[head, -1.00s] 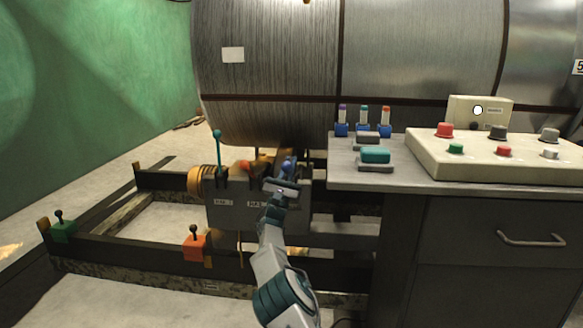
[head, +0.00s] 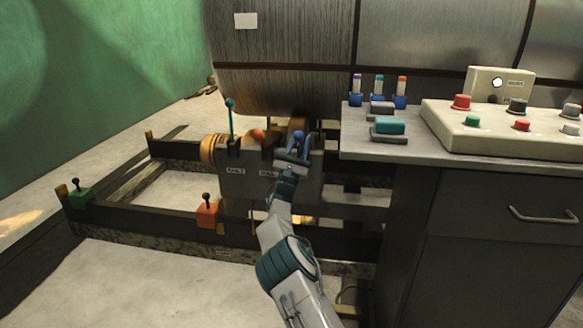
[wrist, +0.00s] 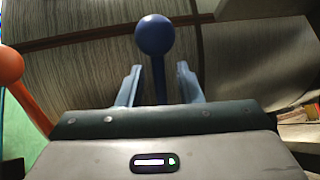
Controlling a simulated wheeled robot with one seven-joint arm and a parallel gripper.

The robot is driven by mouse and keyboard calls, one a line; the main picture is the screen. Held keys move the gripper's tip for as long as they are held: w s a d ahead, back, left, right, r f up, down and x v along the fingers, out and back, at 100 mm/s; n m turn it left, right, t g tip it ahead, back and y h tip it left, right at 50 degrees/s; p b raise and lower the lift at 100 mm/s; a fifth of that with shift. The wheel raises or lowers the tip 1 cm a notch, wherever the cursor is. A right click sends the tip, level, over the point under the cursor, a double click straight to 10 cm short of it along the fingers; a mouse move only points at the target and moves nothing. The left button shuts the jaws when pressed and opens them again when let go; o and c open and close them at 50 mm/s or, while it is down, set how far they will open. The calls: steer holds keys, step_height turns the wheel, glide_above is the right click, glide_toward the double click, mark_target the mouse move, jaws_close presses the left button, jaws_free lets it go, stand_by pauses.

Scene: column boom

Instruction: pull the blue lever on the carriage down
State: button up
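The blue lever has a round blue knob (wrist: 155,35) on a dark shaft. In the wrist view its shaft stands between my gripper's two fingers (wrist: 158,85), which are open with a gap on each side. The knob sits above the fingertips in that view. In the head view the blue knob (head: 298,135) shows at the right end of the dark carriage (head: 232,182), and my gripper (head: 292,150) is right at it. My gripper hides the lower part of the lever in the head view.
An orange-red lever (wrist: 10,66) is left of my gripper, and a teal lever (head: 230,104) stands further left. A grey bench (head: 400,150) with a button panel (head: 500,130) is at right. Dark rails (head: 140,228) run below, and a large cylinder (head: 280,85) is behind.

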steer(key=p+v, duration=0.3)
steer(key=v, duration=0.9)
